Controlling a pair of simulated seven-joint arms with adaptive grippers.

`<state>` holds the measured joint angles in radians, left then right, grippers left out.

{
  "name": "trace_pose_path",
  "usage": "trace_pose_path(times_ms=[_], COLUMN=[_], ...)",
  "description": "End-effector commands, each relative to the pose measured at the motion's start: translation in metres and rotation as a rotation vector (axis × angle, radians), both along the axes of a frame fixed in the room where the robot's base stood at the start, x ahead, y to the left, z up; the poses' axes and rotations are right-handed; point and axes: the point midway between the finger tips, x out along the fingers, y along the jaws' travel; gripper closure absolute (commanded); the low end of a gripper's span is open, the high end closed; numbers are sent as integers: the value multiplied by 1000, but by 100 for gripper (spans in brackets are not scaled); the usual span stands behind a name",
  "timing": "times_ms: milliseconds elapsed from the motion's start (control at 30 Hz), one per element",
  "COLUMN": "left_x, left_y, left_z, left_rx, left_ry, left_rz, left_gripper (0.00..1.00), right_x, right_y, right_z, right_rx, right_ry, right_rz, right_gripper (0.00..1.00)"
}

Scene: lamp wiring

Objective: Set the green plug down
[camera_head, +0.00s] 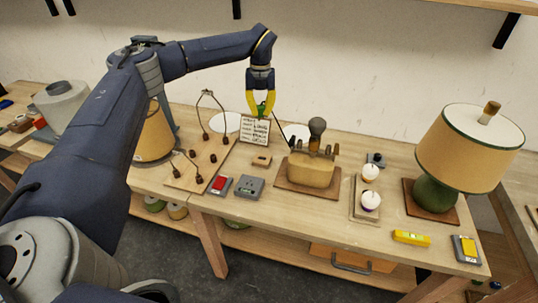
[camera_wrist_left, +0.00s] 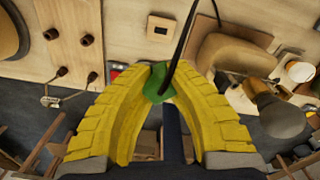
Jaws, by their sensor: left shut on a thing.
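My left gripper (camera_head: 262,110) has yellow fingers and points down above the back of the workbench, in front of a white card with writing (camera_head: 254,131). It is shut on a green plug (camera_head: 261,112). In the left wrist view the green plug (camera_wrist_left: 158,82) sits between the fingertips (camera_wrist_left: 160,78), with a dark cord rising from it. The plug is held in the air above the bench. The fingers cover part of it, and its prongs cannot be made out. My right gripper is not in view.
A wooden peg board (camera_head: 190,178) lies left of the card, and a grey socket box (camera_head: 249,187) in front. A tan block fixture (camera_head: 311,170) stands right of centre. Further right are a green lamp (camera_head: 434,193) and a yellow device (camera_head: 411,239). Bare bench (camera_head: 265,215) shows along the front.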

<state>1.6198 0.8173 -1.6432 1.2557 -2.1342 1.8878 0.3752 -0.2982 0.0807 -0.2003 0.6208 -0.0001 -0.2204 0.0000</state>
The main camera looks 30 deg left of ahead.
Motion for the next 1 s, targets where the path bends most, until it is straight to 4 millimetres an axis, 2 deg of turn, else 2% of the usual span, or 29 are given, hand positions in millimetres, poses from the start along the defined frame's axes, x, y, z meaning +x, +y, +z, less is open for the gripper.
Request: trace_pose_path(times_ms=[300, 500, 700, 1000], left_x=[-1, -1, 0, 0], left_y=[-1, -2, -1, -1], left_z=[-73, -112, -135, -147], left_rx=[-1, -1, -1, 0], left_ry=[5, 4, 1, 2], left_rz=[0, 0, 0, -1], left_gripper=[100, 100, 100, 100], right_x=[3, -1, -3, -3], right_y=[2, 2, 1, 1], right_z=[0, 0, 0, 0], right_rx=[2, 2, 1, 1], right_ry=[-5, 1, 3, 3], right_rz=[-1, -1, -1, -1], right_gripper=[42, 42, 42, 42])
